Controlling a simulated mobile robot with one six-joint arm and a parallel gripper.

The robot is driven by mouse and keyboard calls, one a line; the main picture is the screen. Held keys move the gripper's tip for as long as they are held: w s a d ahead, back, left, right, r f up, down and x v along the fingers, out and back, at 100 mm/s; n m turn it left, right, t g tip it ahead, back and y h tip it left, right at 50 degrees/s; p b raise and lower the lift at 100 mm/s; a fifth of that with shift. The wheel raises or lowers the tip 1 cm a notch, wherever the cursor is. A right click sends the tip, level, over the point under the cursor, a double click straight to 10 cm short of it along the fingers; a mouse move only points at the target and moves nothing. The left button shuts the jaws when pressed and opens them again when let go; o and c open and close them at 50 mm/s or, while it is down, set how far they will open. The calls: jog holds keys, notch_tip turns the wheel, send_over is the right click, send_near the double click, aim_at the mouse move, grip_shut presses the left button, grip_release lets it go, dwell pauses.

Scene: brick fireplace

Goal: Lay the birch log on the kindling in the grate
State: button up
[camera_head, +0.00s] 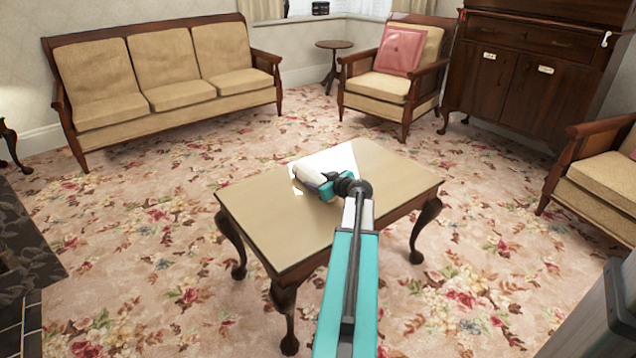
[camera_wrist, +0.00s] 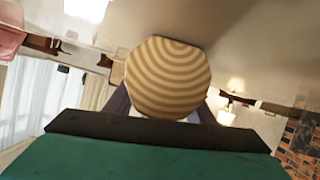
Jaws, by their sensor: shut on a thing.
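The birch log (camera_head: 307,174) is a pale, whitish piece at the far end of my gripper (camera_head: 326,188), over the coffee table (camera_head: 275,222) in the head view. In the wrist view, its round ringed end (camera_wrist: 168,78) faces the camera between the dark fingers of my gripper (camera_wrist: 166,112). The gripper is shut on the log. I cannot tell whether the log touches the tabletop. The grate and the kindling are not in view.
A dark hearth edge (camera_head: 22,235) shows at the left, and brickwork (camera_wrist: 302,138) at the wrist view's right. A sofa (camera_head: 165,80), an armchair (camera_head: 395,75) and a dark cabinet (camera_head: 530,65) stand at the back. Carpet left of the table is clear.

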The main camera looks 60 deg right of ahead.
jog(key=o, duration=1.5)
jog(key=shift+p+v, duration=1.05)
jog(key=shift+v, duration=5)
